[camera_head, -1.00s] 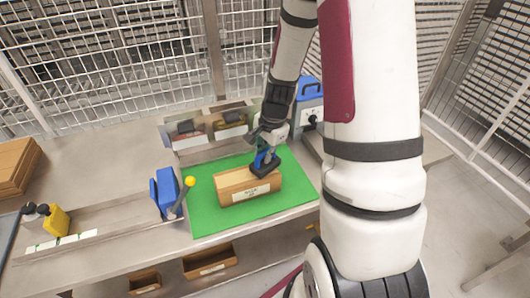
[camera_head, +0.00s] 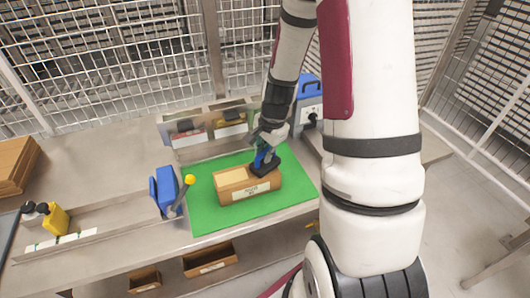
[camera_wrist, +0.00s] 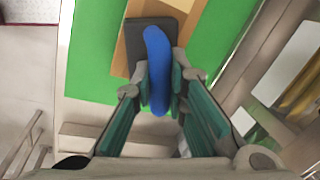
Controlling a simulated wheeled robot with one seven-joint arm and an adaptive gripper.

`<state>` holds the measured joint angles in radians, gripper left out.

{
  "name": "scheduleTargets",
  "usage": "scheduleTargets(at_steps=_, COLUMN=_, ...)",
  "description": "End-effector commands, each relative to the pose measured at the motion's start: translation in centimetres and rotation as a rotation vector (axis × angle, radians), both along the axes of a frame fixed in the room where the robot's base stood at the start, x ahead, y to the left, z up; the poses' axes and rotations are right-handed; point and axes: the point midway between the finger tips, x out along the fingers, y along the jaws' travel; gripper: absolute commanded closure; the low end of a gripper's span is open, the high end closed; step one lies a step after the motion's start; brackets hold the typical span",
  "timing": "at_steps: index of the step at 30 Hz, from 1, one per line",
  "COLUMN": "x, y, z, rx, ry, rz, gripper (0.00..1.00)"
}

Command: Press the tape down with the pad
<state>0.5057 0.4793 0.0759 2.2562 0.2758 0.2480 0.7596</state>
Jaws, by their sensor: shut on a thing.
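My gripper (camera_head: 266,148) is shut on the blue handle of the pad (camera_head: 265,168); the wrist view shows the blue handle (camera_wrist: 157,75) between the fingers. The pad's dark base sits on or just above the right end of the box's top; I cannot tell whether it touches. The brown box (camera_head: 262,187) lies on the green mat (camera_head: 215,225), with a white label on its front. A pale surface shows on the left of its top. I cannot make out the tape clearly; the pad and gripper hide part of the top.
A blue tape dispenser (camera_head: 165,190) with a yellow knob stands left of the mat. Bins (camera_head: 230,115) stand behind it, and a blue-topped machine (camera_head: 308,100) at the back right. Wire fencing surrounds the table.

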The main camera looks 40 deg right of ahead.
Motion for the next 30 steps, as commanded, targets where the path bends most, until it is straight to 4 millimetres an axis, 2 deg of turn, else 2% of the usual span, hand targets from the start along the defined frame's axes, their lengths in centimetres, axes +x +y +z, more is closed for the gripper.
scheduleTargets(at_steps=16, x=0.0, y=0.0, z=4.2, rx=-0.002, ry=-0.002, rz=0.001, gripper=1.00)
scheduleTargets(at_steps=27, x=0.0, y=0.0, z=4.5, rx=0.000, ry=-0.001, rz=0.000, gripper=1.00)
scheduleTargets(at_steps=30, x=0.2, y=0.6, z=4.7, rx=0.000, ry=-0.001, rz=0.004, gripper=1.00)
